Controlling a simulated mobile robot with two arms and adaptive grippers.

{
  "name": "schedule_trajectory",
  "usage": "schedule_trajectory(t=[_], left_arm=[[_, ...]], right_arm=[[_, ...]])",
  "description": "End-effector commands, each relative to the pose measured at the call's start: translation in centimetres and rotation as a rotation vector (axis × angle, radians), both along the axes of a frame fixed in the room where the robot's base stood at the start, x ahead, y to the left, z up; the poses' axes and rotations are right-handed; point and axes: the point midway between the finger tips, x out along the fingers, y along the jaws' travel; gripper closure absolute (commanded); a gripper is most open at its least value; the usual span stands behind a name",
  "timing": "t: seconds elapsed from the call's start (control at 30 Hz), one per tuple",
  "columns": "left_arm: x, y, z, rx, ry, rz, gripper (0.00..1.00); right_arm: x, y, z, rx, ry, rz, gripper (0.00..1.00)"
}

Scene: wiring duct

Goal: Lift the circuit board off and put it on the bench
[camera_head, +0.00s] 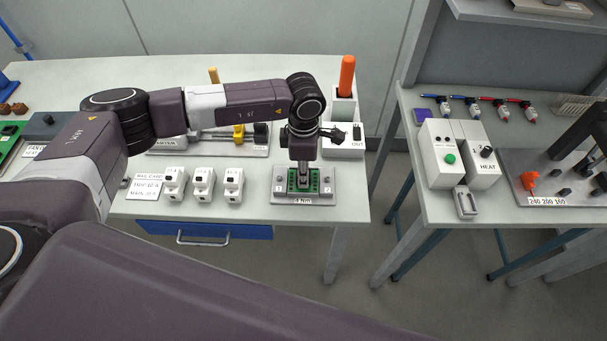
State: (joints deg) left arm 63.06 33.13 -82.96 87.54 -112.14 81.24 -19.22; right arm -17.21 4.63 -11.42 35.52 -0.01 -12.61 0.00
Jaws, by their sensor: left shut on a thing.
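A small green circuit board (317,185) shows at the grey fixture (330,187) labelled "4 Nm", near the front right of the left bench (255,205). My left gripper (303,181) points straight down over the middle of it and is shut on it. The fingers hide the middle of the board. I cannot tell whether the board rests on the fixture or is slightly raised. My right gripper is not in view.
White modules (204,184) stand left of the fixture. Another green board (10,150) lies far left. A gap separates the right bench (430,204).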

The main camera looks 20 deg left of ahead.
Motion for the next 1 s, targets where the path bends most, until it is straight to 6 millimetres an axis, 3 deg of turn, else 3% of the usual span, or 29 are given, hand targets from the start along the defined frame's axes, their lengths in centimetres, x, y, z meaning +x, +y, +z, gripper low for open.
schedule_trajectory(t=[0.17, 0.33, 0.8, 1.0], left_arm=[[0.2, 0.0, 1.0, -0.001, -0.003, 0.000, 0.98], [0.2, 0.0, 3.4, -0.001, -0.007, -0.001, 0.98], [0.2, -0.1, 16.0, -0.001, -0.008, -0.001, 0.98], [0.1, 0.0, 19.0, -0.001, -0.003, 0.001, 0.98]], right_arm=[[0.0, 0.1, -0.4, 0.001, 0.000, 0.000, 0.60], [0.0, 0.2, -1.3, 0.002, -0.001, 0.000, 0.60], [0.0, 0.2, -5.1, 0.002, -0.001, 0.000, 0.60], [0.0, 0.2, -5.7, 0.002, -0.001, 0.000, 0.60]])
